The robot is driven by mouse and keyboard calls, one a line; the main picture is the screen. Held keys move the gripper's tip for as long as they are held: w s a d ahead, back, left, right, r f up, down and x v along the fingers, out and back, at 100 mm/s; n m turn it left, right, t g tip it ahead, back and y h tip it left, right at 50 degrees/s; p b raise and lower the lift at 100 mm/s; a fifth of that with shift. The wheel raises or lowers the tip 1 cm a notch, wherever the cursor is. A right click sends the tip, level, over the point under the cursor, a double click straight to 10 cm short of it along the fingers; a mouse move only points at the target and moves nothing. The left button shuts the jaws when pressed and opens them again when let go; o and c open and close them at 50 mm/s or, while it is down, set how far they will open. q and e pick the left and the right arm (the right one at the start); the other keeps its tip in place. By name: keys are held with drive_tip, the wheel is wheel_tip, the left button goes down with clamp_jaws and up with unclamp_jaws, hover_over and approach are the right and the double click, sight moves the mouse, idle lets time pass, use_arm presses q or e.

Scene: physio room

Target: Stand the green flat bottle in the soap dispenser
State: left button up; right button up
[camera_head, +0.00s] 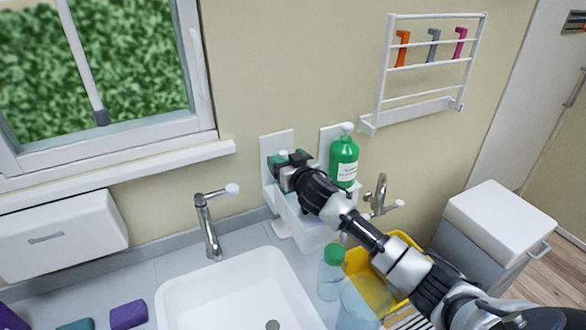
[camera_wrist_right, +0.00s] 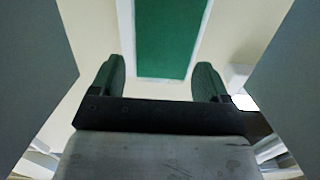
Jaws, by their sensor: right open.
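The soap dispenser (camera_head: 305,229) is a white wall holder with two bays and upright back plates. The green flat bottle (camera_wrist_right: 172,38) shows in the right wrist view as a green face in front of a white plate, just beyond my fingertips. In the head view it is mostly hidden by my right gripper (camera_head: 284,161), which is at the left bay. My right gripper is open, with its fingers (camera_wrist_right: 162,78) apart and the green face between and beyond them. Whether the bottle rests on the bay floor is hidden. My left gripper is not in view.
A round green bottle (camera_head: 343,161) with a white label stands in the right bay, close to my right arm. A sink (camera_head: 235,290) with a tap (camera_head: 207,225), a clear bottle (camera_head: 331,275) and a yellow crate (camera_head: 405,240) are below. A white rack (camera_head: 425,68) hangs above.

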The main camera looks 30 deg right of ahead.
drive_tip(key=shift+s+a+r+b, duration=0.1)
drive_tip(key=shift+s+b, duration=0.25)
drive_tip(key=shift+s, duration=1.05)
drive_tip(key=shift+s+a+r+b, duration=0.1)
drive_tip(key=shift+s+b, duration=0.2)
drive_tip(key=shift+s, duration=1.1)
